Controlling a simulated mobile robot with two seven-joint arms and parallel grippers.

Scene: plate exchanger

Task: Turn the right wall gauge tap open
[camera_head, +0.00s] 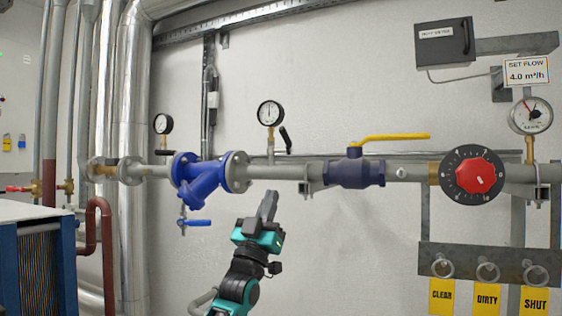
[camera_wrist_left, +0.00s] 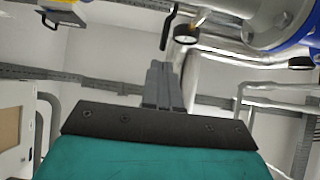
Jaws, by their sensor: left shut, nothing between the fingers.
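Three round gauges show in the head view: a small left one (camera_head: 162,124), a middle one (camera_head: 270,113) right of the blue strainer, and a far-right one (camera_head: 531,115) on the pipe. The middle gauge has a black tap lever (camera_head: 286,139) at its stem, slanting up-left to down-right. A black lever (camera_wrist_left: 168,28) and a gauge (camera_wrist_left: 186,33) show at the top of the left wrist view. My left gripper (camera_head: 268,205) is shut and empty, pointing upward below the pipe and the middle gauge, apart from the lever. It also shows in the wrist view (camera_wrist_left: 163,80). My right gripper is out of view.
The horizontal pipe (camera_head: 405,173) carries the blue strainer (camera_head: 200,178), a valve with a yellow handle (camera_head: 390,138) and a red dial knob (camera_head: 474,176). Tags hang on a rail (camera_head: 490,255) at lower right. The wall below the pipe is largely clear.

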